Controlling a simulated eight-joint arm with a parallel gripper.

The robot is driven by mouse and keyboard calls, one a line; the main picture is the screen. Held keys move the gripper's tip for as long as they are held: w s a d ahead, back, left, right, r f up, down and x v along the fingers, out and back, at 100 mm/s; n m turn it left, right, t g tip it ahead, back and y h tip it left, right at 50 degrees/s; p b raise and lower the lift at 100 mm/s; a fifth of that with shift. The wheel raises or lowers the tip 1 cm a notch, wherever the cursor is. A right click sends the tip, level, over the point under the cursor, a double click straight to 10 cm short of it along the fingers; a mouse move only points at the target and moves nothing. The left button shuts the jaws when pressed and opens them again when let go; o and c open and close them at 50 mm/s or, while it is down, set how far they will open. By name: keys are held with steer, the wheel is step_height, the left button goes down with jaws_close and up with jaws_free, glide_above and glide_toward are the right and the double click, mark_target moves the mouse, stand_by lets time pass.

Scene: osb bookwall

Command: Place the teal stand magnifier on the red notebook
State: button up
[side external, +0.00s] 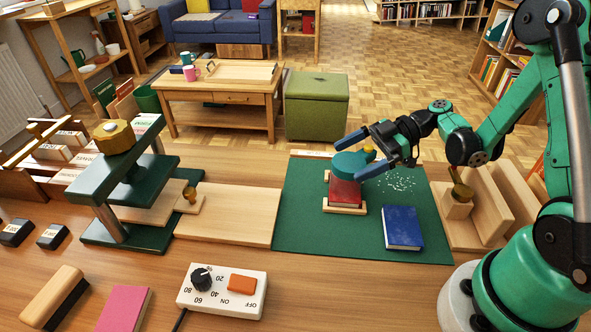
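I cannot tell whether the two touch. The red notebook is on a light wooden base (344,209) on the green mat. My gripper (357,155) reaches in from the right with its blue fingers spread apart, one on the far side of the yellow knob and one on the near side. The fingers look open, and the near one hides part of the magnifier.
A blue book (402,227) lies on the green mat (310,225) near my gripper. Wooden holders (490,205) stand at the mat's right. A green press (125,190) and a wooden board (235,215) are left. A switch box (222,290) and pink notebook (124,308) lie in front.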

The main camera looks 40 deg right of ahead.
steer(key=v, duration=0.7)
step_height(320, 180, up, 2)
steer(key=m+g+h, duration=0.2)
steer(key=m+h, duration=0.4)
steer(key=m, duration=0.1)
glide_above(363, 162)
steer(key=shift+s+a+r+m+t+h, duration=0.5)
steer(key=shift+a+m+t+h, duration=0.15)
steer(key=shift+m+h, duration=0.45)
steer(key=shift+s+a+r+m+t+h, duration=0.4)
steer(key=shift+a+r+m+t+h, duration=0.15)
steer(key=shift+m+h, duration=0.55)
steer(key=shift+s+a+r+m+t+h, duration=0.5)
steer(key=shift+m+t+h, duration=0.2)
steer(key=shift+m+h, duration=0.35)
